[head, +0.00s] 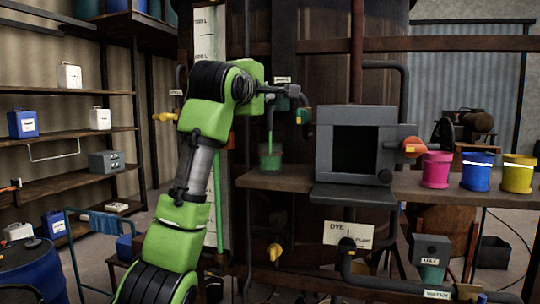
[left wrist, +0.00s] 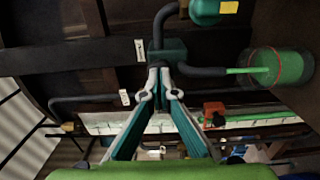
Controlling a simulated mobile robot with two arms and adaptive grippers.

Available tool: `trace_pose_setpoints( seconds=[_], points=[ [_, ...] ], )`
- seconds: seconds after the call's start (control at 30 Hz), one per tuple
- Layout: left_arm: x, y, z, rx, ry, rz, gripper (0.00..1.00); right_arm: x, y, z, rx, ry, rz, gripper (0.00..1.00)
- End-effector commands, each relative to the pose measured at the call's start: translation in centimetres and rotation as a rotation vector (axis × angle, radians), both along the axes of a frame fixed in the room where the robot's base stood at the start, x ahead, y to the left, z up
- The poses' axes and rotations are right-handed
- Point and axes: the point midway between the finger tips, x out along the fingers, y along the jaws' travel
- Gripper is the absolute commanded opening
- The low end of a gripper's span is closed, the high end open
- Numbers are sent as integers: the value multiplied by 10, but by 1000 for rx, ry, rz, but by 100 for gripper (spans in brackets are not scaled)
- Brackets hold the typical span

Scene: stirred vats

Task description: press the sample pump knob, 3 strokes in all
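The sample pump (head: 290,91) is a small dark body on the vat front, below a white label; it also shows in the left wrist view (left wrist: 170,48). My left gripper (head: 268,90) is at its left side. In the left wrist view the two fingertips (left wrist: 160,72) are close together, against or just in front of the pump body. No knob shows clearly; the fingertips may hide it. A green stream (left wrist: 245,70) runs from the dark spout (left wrist: 203,71) into a clear cup (head: 270,157) holding green liquid. My right gripper is not in view.
The cup stands on a wooden shelf (head: 255,182). Right of it are a dark box (head: 324,135) with an orange-red handle (head: 411,147) and pink (head: 436,170), blue (head: 477,172) and yellow (head: 517,174) pots.

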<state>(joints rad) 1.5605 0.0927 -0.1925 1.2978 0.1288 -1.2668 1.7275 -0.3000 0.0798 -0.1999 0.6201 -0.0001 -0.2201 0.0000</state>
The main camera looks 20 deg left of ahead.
Motion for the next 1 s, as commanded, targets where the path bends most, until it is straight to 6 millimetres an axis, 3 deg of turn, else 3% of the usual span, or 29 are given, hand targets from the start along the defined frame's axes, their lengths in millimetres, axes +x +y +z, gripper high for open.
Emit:
trace_pose_setpoints(
  seconds=[0.33,1.0],
  points=[
    [-1,0,0,0,-3,1,0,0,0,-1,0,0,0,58],
    [-35,1,0,0,-1,0,0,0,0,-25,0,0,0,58]
  ],
)
